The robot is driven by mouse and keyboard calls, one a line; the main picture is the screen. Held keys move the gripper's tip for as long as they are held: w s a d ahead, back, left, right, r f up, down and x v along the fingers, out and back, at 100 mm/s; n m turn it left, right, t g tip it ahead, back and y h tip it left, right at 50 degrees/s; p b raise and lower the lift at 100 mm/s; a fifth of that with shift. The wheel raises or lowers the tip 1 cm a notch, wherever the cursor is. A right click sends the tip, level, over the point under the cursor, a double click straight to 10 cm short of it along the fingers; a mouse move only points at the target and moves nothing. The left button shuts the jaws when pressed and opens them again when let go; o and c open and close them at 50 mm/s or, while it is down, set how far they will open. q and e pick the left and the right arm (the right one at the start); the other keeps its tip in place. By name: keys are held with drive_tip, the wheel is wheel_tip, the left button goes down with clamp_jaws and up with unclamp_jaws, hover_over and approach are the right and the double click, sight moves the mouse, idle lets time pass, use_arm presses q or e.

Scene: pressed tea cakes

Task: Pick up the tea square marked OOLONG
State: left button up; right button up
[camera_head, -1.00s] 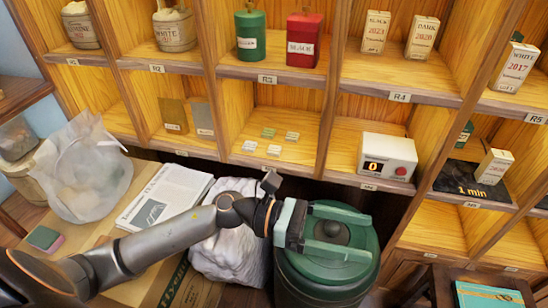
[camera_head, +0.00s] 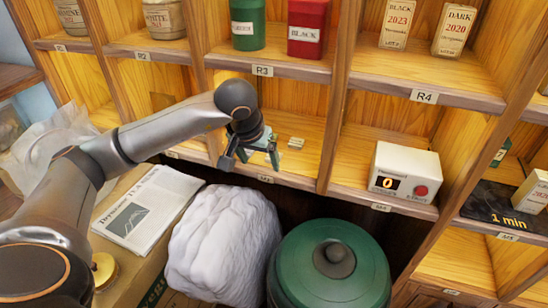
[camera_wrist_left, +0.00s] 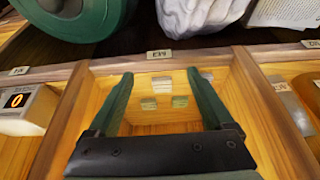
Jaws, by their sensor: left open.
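Small tea squares lie on a wooden shelf compartment. In the head view one pale tea square (camera_head: 296,142) shows to the right of my left gripper (camera_head: 250,158), and the others are hidden by the gripper. In the left wrist view several tea squares show, including a pale one (camera_wrist_left: 163,82), a greenish one (camera_wrist_left: 180,101) and another (camera_wrist_left: 148,104). They appear between or beside the fingers of my left gripper (camera_wrist_left: 160,76), which is open and empty. No marking on any square is readable, so I cannot tell which is OOLONG. My right gripper is not in view.
A scale box (camera_head: 404,172) with a red button sits in the compartment to the right. Wooden dividers bound the squares' compartment. Below stand a green lidded bin (camera_head: 330,285), a white wrapped bundle (camera_head: 222,240) and a newspaper (camera_head: 150,210).

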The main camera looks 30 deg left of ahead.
use_arm(q)
drive_tip(key=w, duration=0.3)
drive_tip(key=w+a, duration=0.1)
drive_tip(key=w, duration=0.2)
drive_tip(key=shift+w+a, duration=0.1)
drive_tip(key=shift+a, duration=0.1)
drive_tip(key=x, duration=0.5)
drive_tip(key=shift+w+b, duration=0.15)
drive_tip(key=shift+b, duration=0.25)
drive_tip(key=shift+c, duration=0.2)
clamp_jaws()
